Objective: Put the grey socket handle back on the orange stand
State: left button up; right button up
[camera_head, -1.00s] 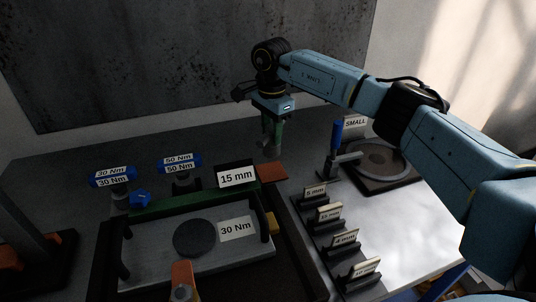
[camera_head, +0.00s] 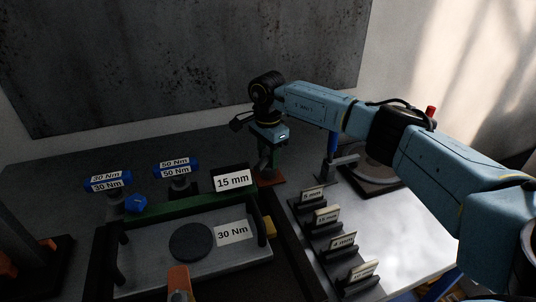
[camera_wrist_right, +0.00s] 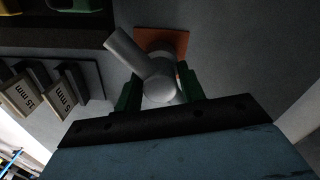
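My right gripper (camera_head: 267,163) is low over the orange stand (camera_head: 271,182), pointing down at the back of the bench. In the right wrist view its green fingers (camera_wrist_right: 160,92) are closed around the grey socket handle (camera_wrist_right: 125,52), with its round end between them. The handle's bar slants to the upper left there. The orange stand also shows in the wrist view (camera_wrist_right: 173,41), partly behind the handle. Whether the handle touches the stand I cannot tell. My left gripper is out of view.
Labelled socket holders (camera_head: 328,216) stand in a row right of the stand. A blue-topped post (camera_head: 333,143) stands to the right. A fixture with a green bar (camera_head: 190,203) and a 15 mm sign (camera_head: 232,182) is to the left, with two blue-topped 30 and 50 Nm tools (camera_head: 176,168) behind.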

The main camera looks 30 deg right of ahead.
jog(key=shift+o, duration=1.3)
jog(key=shift+r, duration=0.2)
notch_tip(320, 180, up, 12)
jog(key=shift+p, duration=0.3)
